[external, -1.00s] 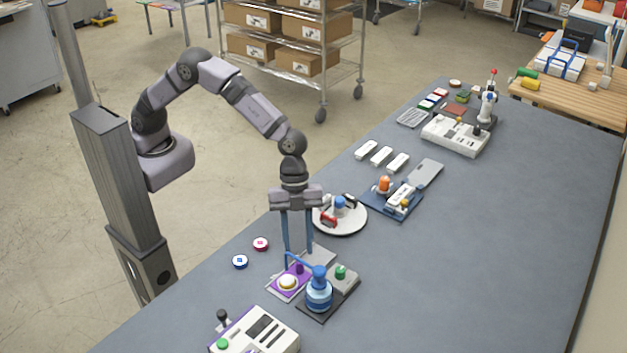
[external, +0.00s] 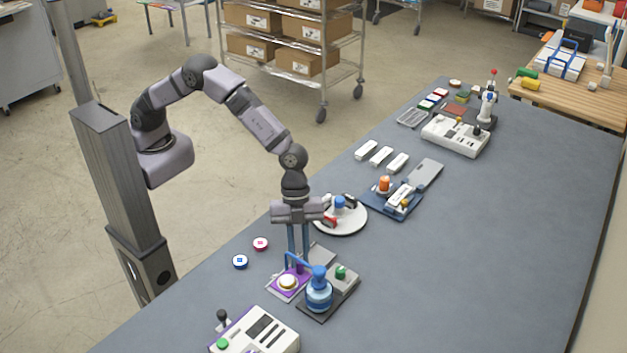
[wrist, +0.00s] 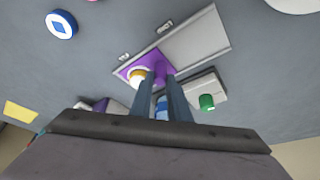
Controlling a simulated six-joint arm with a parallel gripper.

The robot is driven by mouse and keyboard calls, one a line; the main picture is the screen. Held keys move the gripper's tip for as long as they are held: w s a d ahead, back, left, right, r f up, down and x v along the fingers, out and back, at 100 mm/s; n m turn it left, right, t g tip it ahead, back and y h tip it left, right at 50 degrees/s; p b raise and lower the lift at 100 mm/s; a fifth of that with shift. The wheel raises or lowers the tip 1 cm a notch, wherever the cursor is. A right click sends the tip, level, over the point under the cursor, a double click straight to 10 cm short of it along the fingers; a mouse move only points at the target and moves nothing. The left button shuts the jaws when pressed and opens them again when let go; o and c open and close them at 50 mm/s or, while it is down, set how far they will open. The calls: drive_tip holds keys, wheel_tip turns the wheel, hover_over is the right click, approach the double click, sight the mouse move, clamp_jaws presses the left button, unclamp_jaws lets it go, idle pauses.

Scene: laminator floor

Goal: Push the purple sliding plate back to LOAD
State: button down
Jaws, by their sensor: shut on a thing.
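The purple sliding plate (external: 279,286) sits at the near end of a grey track (external: 322,255), carrying a round white-and-yellow piece (external: 288,282). In the wrist view the plate (wrist: 128,71) lies at the left end of the track, and bare grey track (wrist: 200,42) stretches to the right. My gripper (external: 298,264) points down at the plate, its two blue fingers close together and shut on the plate's purple knob. The fingers mostly hide the knob. Two small labels sit along the track edge in the wrist view, too small to read.
A blue press (external: 318,292) stands right beside the plate, with a grey box with a green button (external: 340,272) behind it. A white round dish (external: 350,222) is behind.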

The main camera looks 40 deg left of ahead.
drive_tip(key=w+b, duration=0.3)
drive_tip(key=w, duration=0.6)
drive_tip(key=shift+w, duration=0.2)
drive_tip(key=c, duration=1.7)
unclamp_jaws()
drive_tip(key=shift+w, duration=0.1)
drive_tip(key=shift+b+v, duration=1.2)
drive_tip(key=shift+v, duration=2.55)
